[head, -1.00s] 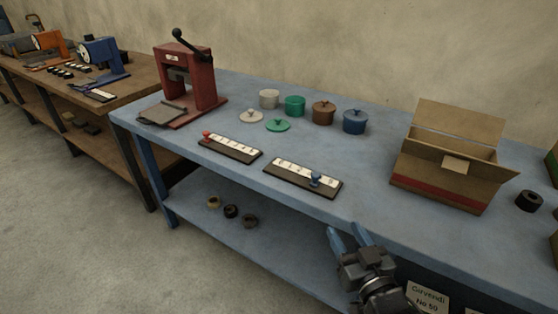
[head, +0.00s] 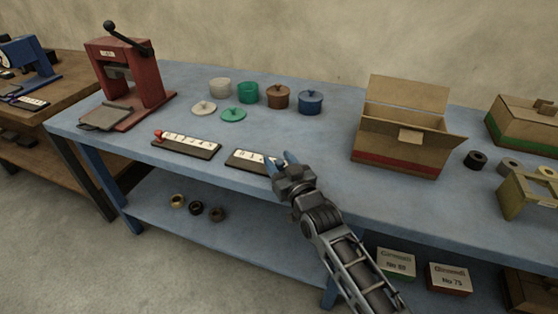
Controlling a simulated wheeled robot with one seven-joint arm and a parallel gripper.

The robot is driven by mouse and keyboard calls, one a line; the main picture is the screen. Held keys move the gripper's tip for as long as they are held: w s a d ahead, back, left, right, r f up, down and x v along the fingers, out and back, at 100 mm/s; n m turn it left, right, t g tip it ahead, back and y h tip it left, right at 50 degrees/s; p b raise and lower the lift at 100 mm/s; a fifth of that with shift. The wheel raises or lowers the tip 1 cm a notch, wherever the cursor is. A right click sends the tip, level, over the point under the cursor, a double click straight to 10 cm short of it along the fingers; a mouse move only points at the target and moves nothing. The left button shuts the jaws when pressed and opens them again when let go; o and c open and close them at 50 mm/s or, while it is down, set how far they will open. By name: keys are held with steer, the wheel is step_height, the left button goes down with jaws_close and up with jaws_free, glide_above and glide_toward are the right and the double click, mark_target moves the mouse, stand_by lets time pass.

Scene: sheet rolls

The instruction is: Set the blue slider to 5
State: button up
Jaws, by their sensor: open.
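The blue slider's scale board (head: 241,156), a dark base with a white numbered strip, lies near the front edge of the blue table. Its left end shows; its right part is hidden behind my gripper. The red slider (head: 158,135) sits at the left end of a similar board (head: 187,145) to the left.
A red press (head: 122,75) stands at the table's (head: 300,130) back left. Several pots, including a blue one (head: 311,102), stand behind the boards. An open cardboard box (head: 400,150) stands right of my gripper. Dark rolls (head: 196,208) lie on the lower shelf.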

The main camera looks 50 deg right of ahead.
steer(key=shift+w, duration=0.15)
steer(key=shift+c, duration=0.2)
steer(key=shift+r, duration=0.1)
jaws_close()
stand_by(0.3)
